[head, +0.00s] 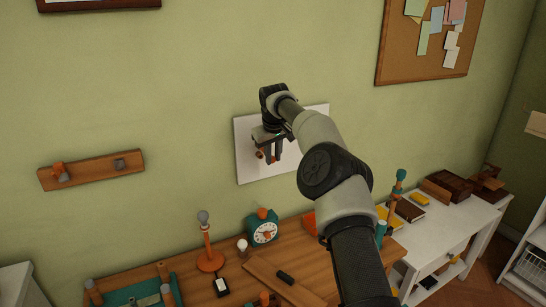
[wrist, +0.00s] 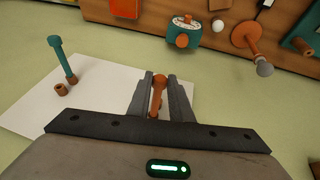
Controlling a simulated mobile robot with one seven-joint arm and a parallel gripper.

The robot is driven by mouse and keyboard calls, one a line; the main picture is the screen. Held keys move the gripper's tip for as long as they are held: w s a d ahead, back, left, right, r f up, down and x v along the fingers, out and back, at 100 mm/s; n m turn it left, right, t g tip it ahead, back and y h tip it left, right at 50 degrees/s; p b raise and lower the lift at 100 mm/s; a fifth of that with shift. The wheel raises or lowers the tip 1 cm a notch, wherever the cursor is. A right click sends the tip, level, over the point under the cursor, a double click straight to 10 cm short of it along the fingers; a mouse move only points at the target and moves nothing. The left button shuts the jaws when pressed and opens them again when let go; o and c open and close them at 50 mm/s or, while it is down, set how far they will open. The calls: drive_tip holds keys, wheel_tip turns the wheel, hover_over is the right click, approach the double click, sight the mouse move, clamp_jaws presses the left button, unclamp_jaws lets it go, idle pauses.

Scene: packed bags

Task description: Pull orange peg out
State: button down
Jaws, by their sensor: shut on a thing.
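In the wrist view the orange peg (wrist: 158,84) stands between the two grey fingers of my gripper (wrist: 160,92), with its rounded end showing near the fingertips. The fingers are shut on it. The white wall panel (wrist: 100,92) lies behind it; whether the peg's far end still sits in the panel is hidden. In the head view my gripper (head: 272,153) is in front of the panel (head: 247,165), and the arm covers much of the panel. A teal peg (wrist: 62,58) sticks out from the panel beside a short brown socket (wrist: 62,88).
Below the panel is a wooden desk (head: 208,284) with a teal clock (head: 263,230), an orange stand (head: 208,258) and other small items. A wooden rack (head: 92,169) hangs on the wall at left, a cork board (head: 425,45) at upper right. The wall around the panel is clear.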

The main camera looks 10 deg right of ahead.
drive_tip(key=shift+s+d+f+b, duration=0.1)
drive_tip(key=shift+s+d+b, duration=0.15)
drive_tip(key=shift+s+b, duration=0.75)
drive_tip(key=shift+s+d+b, duration=0.2)
drive_tip(key=shift+s+b, duration=0.1)
drive_tip(key=shift+b, duration=1.4)
drive_tip(key=shift+s+d+b, duration=0.2)
drive_tip(key=shift+s+b, duration=0.6)
drive_tip(key=shift+b, duration=0.45)
